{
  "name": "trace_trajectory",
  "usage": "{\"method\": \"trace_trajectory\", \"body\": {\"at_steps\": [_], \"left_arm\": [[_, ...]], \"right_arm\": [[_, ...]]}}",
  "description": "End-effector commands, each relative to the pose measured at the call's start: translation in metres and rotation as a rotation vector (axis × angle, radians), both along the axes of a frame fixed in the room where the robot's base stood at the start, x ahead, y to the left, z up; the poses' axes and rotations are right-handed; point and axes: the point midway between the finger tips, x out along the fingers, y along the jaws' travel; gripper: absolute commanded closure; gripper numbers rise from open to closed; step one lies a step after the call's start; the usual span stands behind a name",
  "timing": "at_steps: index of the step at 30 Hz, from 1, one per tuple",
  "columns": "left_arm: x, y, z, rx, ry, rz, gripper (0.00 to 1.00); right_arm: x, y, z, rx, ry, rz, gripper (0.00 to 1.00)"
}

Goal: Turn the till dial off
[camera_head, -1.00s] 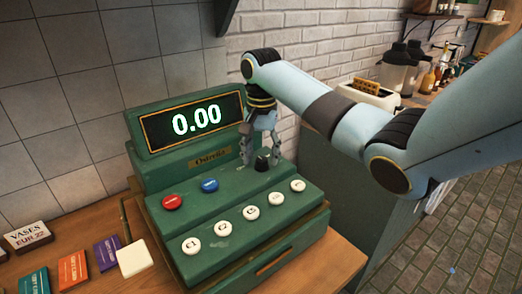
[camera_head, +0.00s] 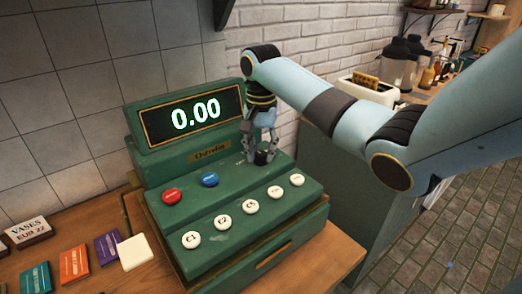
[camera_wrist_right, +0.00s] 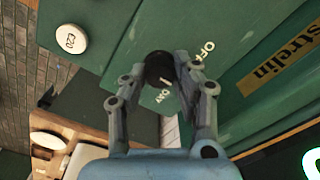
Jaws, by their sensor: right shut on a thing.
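The green till (camera_head: 160,175) stands on a wooden counter, its display (camera_head: 193,113) reading 0.00. My left gripper is not in view.
Red (camera_head: 172,195) and blue (camera_head: 209,179) buttons sit left of the dial, with several white buttons in front. Coloured cards (camera_head: 74,262) and a white square (camera_head: 135,252) lie on the counter at left. A toaster (camera_head: 366,91) and flasks stand at the back right.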

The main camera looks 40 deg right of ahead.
Motion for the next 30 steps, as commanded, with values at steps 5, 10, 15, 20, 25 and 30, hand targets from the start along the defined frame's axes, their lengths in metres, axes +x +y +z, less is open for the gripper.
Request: {"method": "trace_trajectory", "body": {"at_steps": [5,10,15,20,25,30], "left_arm": [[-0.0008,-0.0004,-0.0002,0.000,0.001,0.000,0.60],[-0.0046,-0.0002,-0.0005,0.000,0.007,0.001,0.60],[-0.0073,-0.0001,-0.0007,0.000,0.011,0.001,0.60],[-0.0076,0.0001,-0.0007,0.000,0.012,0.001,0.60],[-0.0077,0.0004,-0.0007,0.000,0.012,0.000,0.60],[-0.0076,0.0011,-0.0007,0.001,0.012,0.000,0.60]], "right_arm": [[0.0001,-0.0004,-0.0001,-0.001,-0.001,0.065,1.00],[0.0001,-0.0004,-0.0001,-0.001,-0.001,0.182,1.00],[0.0002,-0.0005,-0.0001,-0.002,-0.001,0.328,1.00],[0.0001,-0.0005,-0.0001,-0.002,-0.001,0.465,1.00],[0.0002,-0.0005,-0.0001,-0.002,-0.001,0.592,1.00],[0.0002,-0.0006,-0.0001,-0.002,-0.001,0.688,1.00]]}}
